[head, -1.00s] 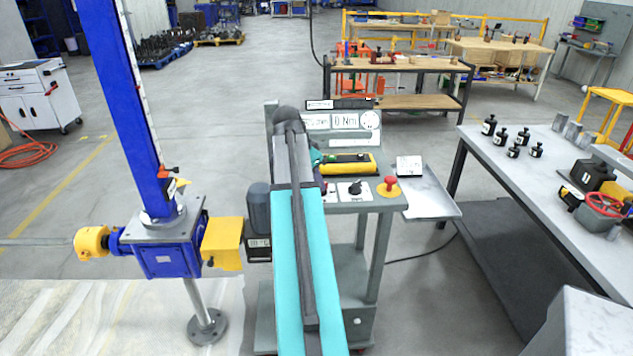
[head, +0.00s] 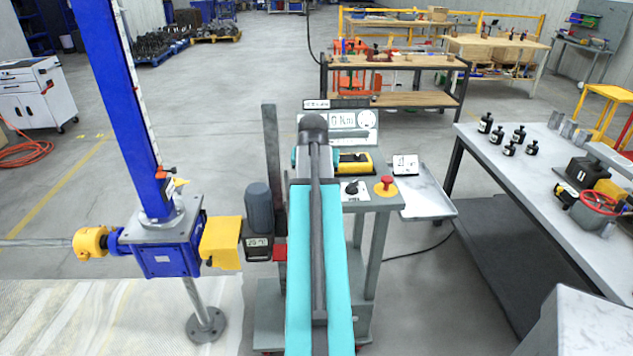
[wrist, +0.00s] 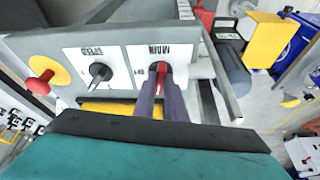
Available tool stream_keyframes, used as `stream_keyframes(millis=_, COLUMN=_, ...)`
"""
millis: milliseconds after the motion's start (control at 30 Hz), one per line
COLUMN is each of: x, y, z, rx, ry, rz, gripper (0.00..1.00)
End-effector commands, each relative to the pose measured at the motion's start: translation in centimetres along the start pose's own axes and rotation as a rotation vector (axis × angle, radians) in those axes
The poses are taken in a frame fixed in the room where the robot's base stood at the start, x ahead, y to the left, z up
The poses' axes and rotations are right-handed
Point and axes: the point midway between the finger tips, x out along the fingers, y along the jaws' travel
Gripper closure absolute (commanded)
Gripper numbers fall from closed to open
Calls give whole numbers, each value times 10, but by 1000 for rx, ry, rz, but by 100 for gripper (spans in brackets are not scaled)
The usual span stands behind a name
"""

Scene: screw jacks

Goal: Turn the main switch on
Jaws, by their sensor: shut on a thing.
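The main switch shows in the wrist view as a red knob (wrist: 161,69) on a white plate marked MAIN, upside down in that picture. My gripper (wrist: 160,82) has its two dark fingers closed around the knob, one on each side. The fingers cover part of the knob and its lower markings, so I cannot read its exact setting. In the head view my arm hides the switch and the fingertips.
Beside it are a black SPEED knob (wrist: 100,72), a red emergency button (head: 386,182) on yellow and a yellow device (head: 355,163). Left stands the blue screw jack (head: 163,250) with a yellow guard (head: 220,243). A side tray (head: 428,196) is at right.

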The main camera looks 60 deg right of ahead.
Motion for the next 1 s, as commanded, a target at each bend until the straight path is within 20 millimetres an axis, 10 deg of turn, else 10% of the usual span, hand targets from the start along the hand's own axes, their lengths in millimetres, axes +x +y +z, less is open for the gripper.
stream_keyframes(millis=900, x=0, y=3, z=0, rx=-190, ry=-3, rz=-78, gripper=100)
stream_keyframes(millis=1000, x=0, y=3, z=0, rx=-190, ry=-3, rz=-78, gripper=74)
